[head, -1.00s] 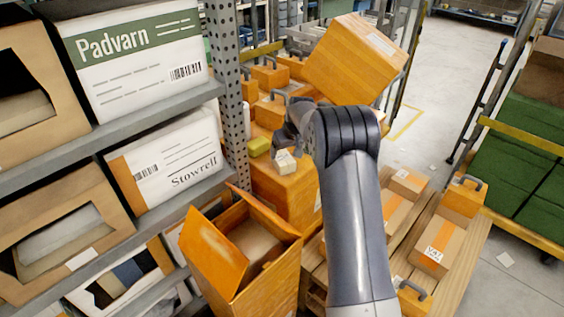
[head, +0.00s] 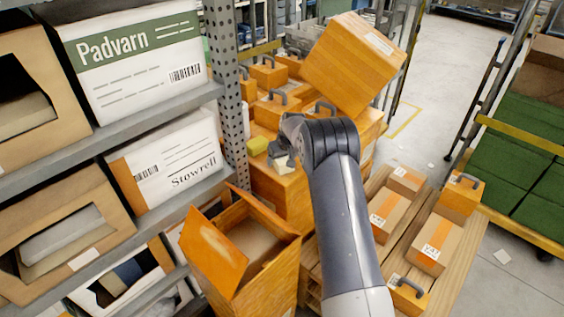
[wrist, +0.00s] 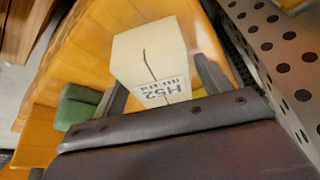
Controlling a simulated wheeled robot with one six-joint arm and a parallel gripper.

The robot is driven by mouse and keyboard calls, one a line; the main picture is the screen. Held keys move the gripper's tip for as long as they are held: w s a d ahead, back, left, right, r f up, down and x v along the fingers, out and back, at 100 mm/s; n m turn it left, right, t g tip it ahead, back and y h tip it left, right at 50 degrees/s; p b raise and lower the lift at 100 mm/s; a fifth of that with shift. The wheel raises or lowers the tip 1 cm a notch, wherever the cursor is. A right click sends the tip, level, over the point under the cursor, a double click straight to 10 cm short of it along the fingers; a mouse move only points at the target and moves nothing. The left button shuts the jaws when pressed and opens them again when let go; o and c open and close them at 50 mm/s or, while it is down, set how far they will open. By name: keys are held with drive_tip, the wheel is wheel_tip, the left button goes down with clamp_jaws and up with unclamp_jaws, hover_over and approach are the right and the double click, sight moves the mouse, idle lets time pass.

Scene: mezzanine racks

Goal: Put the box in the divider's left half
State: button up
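A small cream box (wrist: 150,55) with a printed label reading H52 is close in front of my gripper in the wrist view. In the head view the box (head: 283,164) rests on a large orange box (head: 285,195), partly hidden by my gripper. My gripper (wrist: 160,85) has its fingers on either side of the cream box. A narrow gap shows at the right finger; the left finger is close to the box, contact unclear. In the head view my gripper (head: 280,150) is just above the box. I cannot make out a divider.
An open orange carton (head: 250,250) stands in front. A perforated rack post (head: 228,95) is close on the left. A large tilted orange box (head: 352,60) is behind. A pallet (head: 450,270) with boxes lies right.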

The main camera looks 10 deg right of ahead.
drive_tip(key=c, duration=0.9)
drive_tip(key=shift+c, duration=0.3)
drive_tip(key=shift+r, duration=0.15)
